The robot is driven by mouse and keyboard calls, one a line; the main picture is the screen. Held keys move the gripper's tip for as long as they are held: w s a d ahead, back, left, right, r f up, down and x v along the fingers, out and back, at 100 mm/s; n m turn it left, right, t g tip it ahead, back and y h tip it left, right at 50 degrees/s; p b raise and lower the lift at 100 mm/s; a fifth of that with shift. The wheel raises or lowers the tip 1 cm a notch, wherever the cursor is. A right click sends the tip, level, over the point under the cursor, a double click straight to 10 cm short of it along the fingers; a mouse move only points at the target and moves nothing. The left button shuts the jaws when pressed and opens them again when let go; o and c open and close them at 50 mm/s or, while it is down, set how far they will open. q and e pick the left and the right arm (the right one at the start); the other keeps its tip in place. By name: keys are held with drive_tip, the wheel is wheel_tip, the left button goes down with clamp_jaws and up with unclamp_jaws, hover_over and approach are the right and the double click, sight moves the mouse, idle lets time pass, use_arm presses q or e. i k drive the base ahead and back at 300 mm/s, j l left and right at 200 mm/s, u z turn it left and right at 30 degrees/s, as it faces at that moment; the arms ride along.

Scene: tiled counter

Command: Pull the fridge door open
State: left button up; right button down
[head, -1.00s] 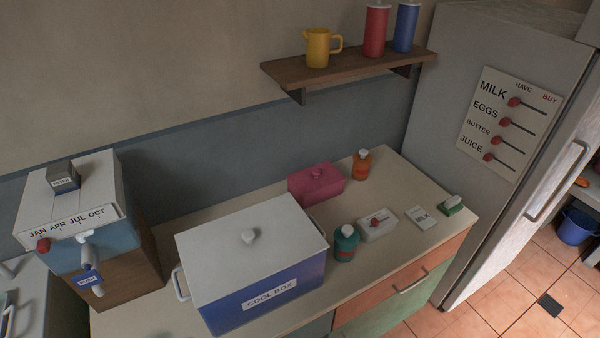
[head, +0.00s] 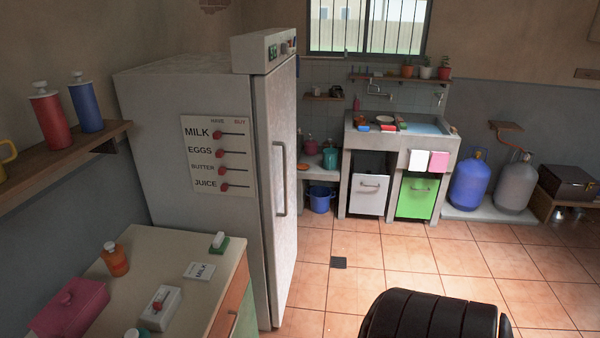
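The tall white fridge (head: 165,110) stands left of the middle in the head view, beside the counter. Its door (head: 268,230) faces right and looks shut. A long upright metal handle (head: 280,180) is on the door and is clear of other things. The door is seen at a steep angle, and the inside of the fridge is hidden. Neither of my grippers can be made out in this view.
The counter (head: 150,255) adjoins the fridge at lower left, with several small items on it. Open tiled floor (head: 410,260) lies in front of the door. A sink unit (head: 348,150) and a blue bucket (head: 320,198) stand beyond the fridge.

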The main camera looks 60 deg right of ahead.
sight(275, 92)
drive_tip(key=z, duration=1.6)
